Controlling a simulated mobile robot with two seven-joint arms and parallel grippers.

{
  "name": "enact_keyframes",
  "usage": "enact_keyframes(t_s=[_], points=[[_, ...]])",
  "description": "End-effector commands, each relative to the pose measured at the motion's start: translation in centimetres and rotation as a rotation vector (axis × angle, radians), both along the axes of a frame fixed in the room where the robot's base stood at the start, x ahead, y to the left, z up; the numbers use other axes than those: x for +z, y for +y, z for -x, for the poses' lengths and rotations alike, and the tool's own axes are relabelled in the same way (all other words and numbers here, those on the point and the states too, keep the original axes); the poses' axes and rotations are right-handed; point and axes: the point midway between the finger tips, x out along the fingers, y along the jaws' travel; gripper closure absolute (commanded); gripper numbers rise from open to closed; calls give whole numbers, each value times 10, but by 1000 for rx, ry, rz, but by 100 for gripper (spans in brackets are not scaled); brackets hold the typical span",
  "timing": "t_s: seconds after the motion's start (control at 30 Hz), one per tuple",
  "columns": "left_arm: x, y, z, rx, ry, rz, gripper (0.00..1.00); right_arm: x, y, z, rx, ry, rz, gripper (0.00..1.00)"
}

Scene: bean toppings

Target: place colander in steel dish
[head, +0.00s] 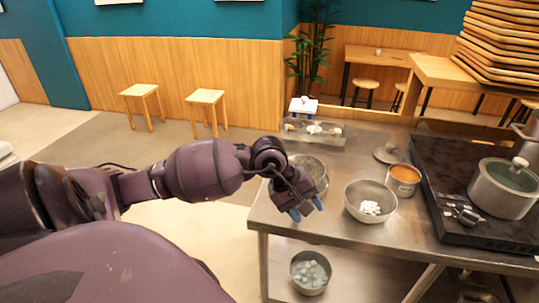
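My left gripper (306,209) hangs above the left front part of the steel table, its two blue fingertips apart and nothing seen between them. A round grey metal vessel (318,168), perhaps the colander, stands just behind it, partly hidden by my wrist. Whether its wall has holes cannot be told. To the right of the gripper stands a steel bowl (353,194) with white pieces in it. Another steel bowl (297,282) with pale cubes is on the low shelf. Which vessel is the steel dish is not clear. My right gripper is not in view.
The steel table (340,236) also holds a small pot of orange food (403,187), a lid (385,154), and a tray (330,139) at the back. A black stove (450,230) with a lidded pot (494,200) fills the right. The front strip of table is clear.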

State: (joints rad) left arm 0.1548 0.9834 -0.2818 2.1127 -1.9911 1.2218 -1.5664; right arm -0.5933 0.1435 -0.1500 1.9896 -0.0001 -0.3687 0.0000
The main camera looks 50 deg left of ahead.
Motion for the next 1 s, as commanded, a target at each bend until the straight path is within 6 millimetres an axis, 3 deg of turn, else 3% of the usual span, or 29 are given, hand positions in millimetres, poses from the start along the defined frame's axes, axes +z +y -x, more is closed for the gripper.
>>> enact_keyframes(t_s=[0.03,0.1,0.2,0.3,0.5,0.7,0.73,0.9,1.0], points=[[-9,-22,11,70,69,175,50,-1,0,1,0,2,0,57],[-12,-48,22,179,170,413,50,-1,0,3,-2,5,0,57],[-9,-76,32,355,338,745,50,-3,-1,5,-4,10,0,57],[-3,-90,37,548,532,1068,50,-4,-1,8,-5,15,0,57],[-2,-83,35,966,973,1690,50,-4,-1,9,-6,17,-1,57],[-40,-46,40,1400,1474,2286,50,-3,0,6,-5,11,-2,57],[-50,-39,43,-1417,-1503,-2298,50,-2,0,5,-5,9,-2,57],[-117,-13,76,-1071,-1203,-1706,50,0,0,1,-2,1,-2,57],[-154,-9,102,-887,-1040,-1424,50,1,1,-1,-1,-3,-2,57]])
